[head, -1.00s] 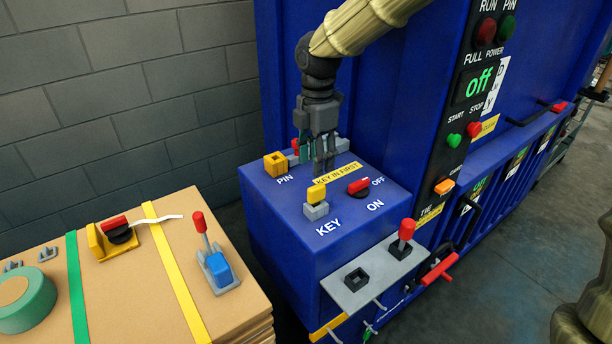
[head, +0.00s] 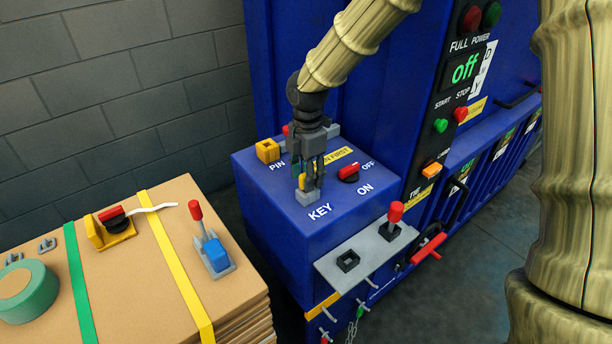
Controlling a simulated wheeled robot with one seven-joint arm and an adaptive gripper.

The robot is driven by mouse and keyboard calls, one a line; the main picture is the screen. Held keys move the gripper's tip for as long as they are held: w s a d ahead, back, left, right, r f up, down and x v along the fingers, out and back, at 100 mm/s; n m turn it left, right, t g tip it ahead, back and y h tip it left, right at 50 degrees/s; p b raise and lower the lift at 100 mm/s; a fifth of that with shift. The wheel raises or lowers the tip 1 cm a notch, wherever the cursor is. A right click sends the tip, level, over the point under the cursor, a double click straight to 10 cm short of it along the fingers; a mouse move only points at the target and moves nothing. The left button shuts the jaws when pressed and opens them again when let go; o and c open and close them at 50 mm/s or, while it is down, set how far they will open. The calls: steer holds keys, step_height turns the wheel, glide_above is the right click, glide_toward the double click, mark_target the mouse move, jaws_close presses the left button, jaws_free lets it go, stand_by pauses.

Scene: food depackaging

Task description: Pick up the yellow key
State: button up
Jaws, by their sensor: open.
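The yellow key (head: 302,181) stands in its grey socket (head: 308,198) on top of the blue machine box, just above the KEY label. My gripper (head: 308,184) points down over the key with its fingers around or right beside it. The jaws are open. The fingers hide most of the key, so I cannot tell whether they touch it.
A red and black OFF/ON switch (head: 348,172) sits right of the key. A yellow PIN socket (head: 267,150) is at the back left. A grey plate (head: 372,252) with a red lever (head: 395,215) juts out in front. Cardboard stack (head: 120,265) stands at left.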

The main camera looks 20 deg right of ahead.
steer(key=shift+s+f, duration=0.2)
steer(key=shift+s, duration=0.6)
steer(key=shift+w+f, duration=0.6)
steer(key=shift+w, duration=0.05)
steer(key=shift+s+r, duration=0.3)
steer(key=shift+s, duration=0.1)
steer(key=c, duration=0.8)
steer(key=shift+w+f, duration=0.15)
jaws_close()
